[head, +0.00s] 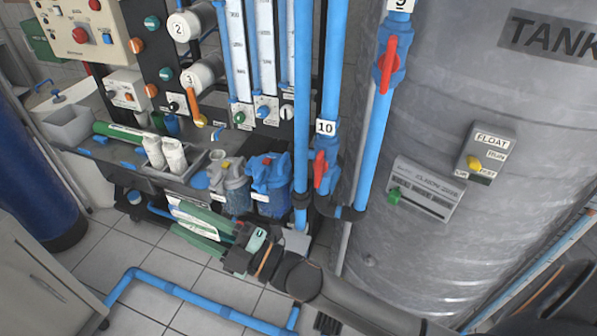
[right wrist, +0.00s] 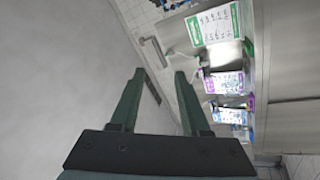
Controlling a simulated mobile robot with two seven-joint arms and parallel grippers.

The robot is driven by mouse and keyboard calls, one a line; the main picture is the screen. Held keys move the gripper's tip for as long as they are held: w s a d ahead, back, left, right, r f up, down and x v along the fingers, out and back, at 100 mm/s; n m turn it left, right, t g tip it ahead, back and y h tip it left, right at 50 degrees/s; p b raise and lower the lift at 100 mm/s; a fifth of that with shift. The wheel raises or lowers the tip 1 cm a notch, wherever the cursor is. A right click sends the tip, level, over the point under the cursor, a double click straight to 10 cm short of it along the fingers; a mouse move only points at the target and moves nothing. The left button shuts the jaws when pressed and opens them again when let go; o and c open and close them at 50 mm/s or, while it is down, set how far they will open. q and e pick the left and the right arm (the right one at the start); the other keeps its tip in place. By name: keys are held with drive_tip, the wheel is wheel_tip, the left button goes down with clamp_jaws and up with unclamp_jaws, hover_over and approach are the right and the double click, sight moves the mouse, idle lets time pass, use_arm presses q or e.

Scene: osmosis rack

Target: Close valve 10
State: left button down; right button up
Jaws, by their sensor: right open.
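Valve 10 is a blue valve with a red lever (head: 319,170) on a vertical blue pipe, just below the white "10" label (head: 325,127) in the head view. The lever lies roughly along the pipe. My right gripper (head: 178,219) is low and left of the valve, apart from it, with its green fingers pointing left. In the right wrist view its two fingers (right wrist: 159,74) stand apart with nothing between them. Valve 10 does not show in the wrist view. My left gripper is not in view.
Another red-handled valve (head: 388,62) sits higher on the neighbouring pipe. A large grey tank (head: 470,240) stands to the right. A blue pipe (head: 190,297) runs along the tiled floor. Labelled sheets (right wrist: 215,24) show in the wrist view.

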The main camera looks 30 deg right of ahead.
drive_tip(key=s+a+r+n+g+y+b, duration=0.1)
drive_tip(key=s+a+r+n+g+y, duration=0.25)
drive_tip(key=n+g, duration=0.5)
drive_tip(key=s+a+r+n+g+y, duration=0.3)
drive_tip(key=r+n+g+y, duration=0.2)
drive_tip(key=n, duration=0.7)
drive_tip(key=n+h+b, duration=0.4)
drive_tip(key=n+h, duration=1.7)
drive_tip(key=h, duration=0.6)
approach(317, 164)
drive_tip(key=shift+y, duration=0.25)
drive_tip(key=b+x, duration=0.1)
drive_tip(key=x, duration=0.7)
drive_tip(key=b+x, duration=0.1)
drive_tip(key=x, duration=0.3)
drive_tip(key=shift+d+b, duration=0.3)
drive_tip(key=shift+b, duration=0.05)
drive_tip(key=shift+w+f, duration=0.1)
drive_tip(key=shift+f, duration=0.25)
clamp_jaws()
